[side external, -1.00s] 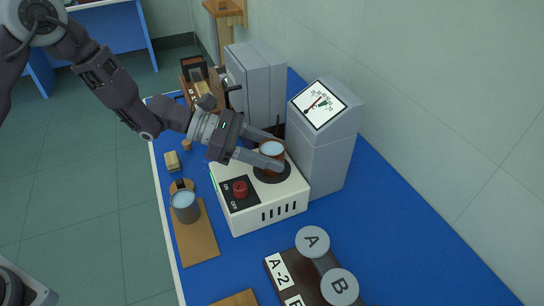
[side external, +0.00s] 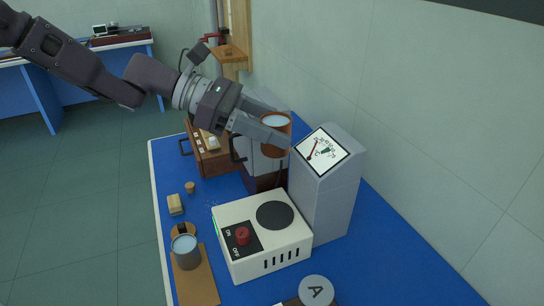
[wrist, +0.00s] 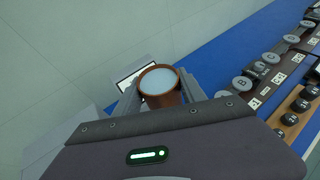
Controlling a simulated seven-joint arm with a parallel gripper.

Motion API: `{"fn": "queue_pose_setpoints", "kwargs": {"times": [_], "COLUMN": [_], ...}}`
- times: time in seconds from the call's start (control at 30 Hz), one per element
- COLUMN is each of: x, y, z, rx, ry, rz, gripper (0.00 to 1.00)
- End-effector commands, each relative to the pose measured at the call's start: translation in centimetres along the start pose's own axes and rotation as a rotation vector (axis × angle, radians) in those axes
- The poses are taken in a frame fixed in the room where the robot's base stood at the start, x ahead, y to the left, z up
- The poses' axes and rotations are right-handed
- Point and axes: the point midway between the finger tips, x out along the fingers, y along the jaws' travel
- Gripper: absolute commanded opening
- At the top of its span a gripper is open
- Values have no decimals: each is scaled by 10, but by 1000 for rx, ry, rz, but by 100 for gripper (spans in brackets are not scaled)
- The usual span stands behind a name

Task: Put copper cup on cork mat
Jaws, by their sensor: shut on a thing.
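The copper cup (side external: 275,143), with pale liquid inside, is held upright between the fingers of my gripper (side external: 279,126). It hangs well above the hot plate (side external: 262,238), whose round dark burner (side external: 275,215) is bare. In the wrist view the copper cup (wrist: 159,96) sits between both fingers, its rim facing the camera. A flat brown rectangular mat (side external: 196,284) lies left of the hot plate, below my gripper and apart from it. I cannot tell surely that this mat is cork.
A grey meter box (side external: 322,190) with a slanted dial stands right of the hot plate. A wooden cabinet (side external: 207,158) is behind. A small tan block (side external: 175,204) and cork-coloured stopper (side external: 190,187) lie at left. Lettered knobs (wrist: 243,84) show in the wrist view.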

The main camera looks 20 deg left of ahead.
Motion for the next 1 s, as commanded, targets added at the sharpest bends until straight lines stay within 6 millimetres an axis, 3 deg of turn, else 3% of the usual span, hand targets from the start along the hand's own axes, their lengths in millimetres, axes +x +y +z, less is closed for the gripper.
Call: {"fn": "queue_pose_setpoints", "kwargs": {"times": [0.2,0.33,0.57,0.8,0.9,1.0], "x": [-4,-13,-66,-160,-191,-208], "y": [0,6,22,12,2,-5], "z": [9,-11,-108,-208,-232,-244], "rx": [-1,-9,-33,-102,-133,-149], "ry": [0,1,0,-1,-2,-1], "rz": [0,7,49,218,299,349], "gripper": [0,0,0,0,0,0]}}
